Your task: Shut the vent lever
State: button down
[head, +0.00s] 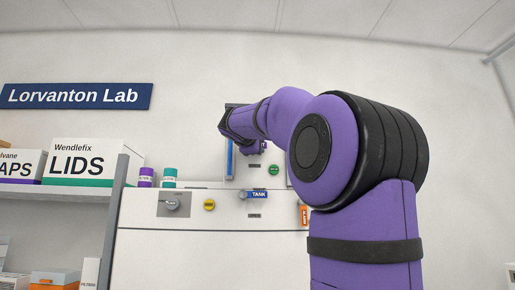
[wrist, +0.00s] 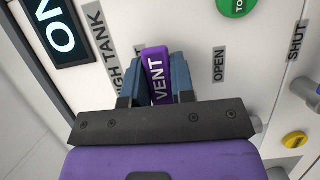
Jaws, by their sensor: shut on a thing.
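The vent lever (wrist: 156,65) is a purple handle marked VENT on a white panel (wrist: 190,25). In the wrist view its tip stands up between the two blue fingers of my gripper (wrist: 157,84), which is shut on it. A label reading OPEN (wrist: 219,65) is to the right of the lever, and a label reading SHUT (wrist: 297,41) is farther right. Part of another label shows just left of the lever. In the head view my arm's end is in front of the upper panel, and I cannot make out the lever clearly there.
In the head view, a blue TANK lever (head: 256,194), an orange lever (head: 304,214), a yellow button (head: 209,205) and a grey knob (head: 173,204) are lower on the cabinet. A green button (head: 274,170) is close to my gripper. Shelves with boxes stand at the left.

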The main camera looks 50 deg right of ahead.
dwell(0.5)
jog(key=c, duration=1.2)
grip_release()
jog(key=shift+c, duration=0.2)
jog(key=v, duration=1)
jog(key=shift+a, duration=0.4)
jog(key=s+a+f+t+y, duration=0.1)
jog(key=a+f+y, duration=0.35)
jog(key=f, duration=0.75)
jog(key=s+a+f+t+y, duration=0.1)
jog(key=a+f+y, duration=0.4)
jog(key=f, duration=0.7)
jog(key=s+a+f+m+y, duration=0.1)
jog(key=s+a+f+y, duration=0.1)
jog(key=f, duration=0.6)
jog(key=s+a+f+m+g+y, duration=0.1)
jog(key=s+a+f+y, duration=0.2)
jog(key=s+a+f, duration=0.2)
jog(key=s+a+f+m+g+y, duration=0.1)
jog(key=s+a+f+y, duration=0.1)
jog(key=a+f, duration=0.5)
notch_tip(320, 180, down, 4)
jog(key=shift+s+f+y, duration=0.1)
jog(key=shift+s+y, duration=0.25)
jog(key=shift+s, duration=0.3)
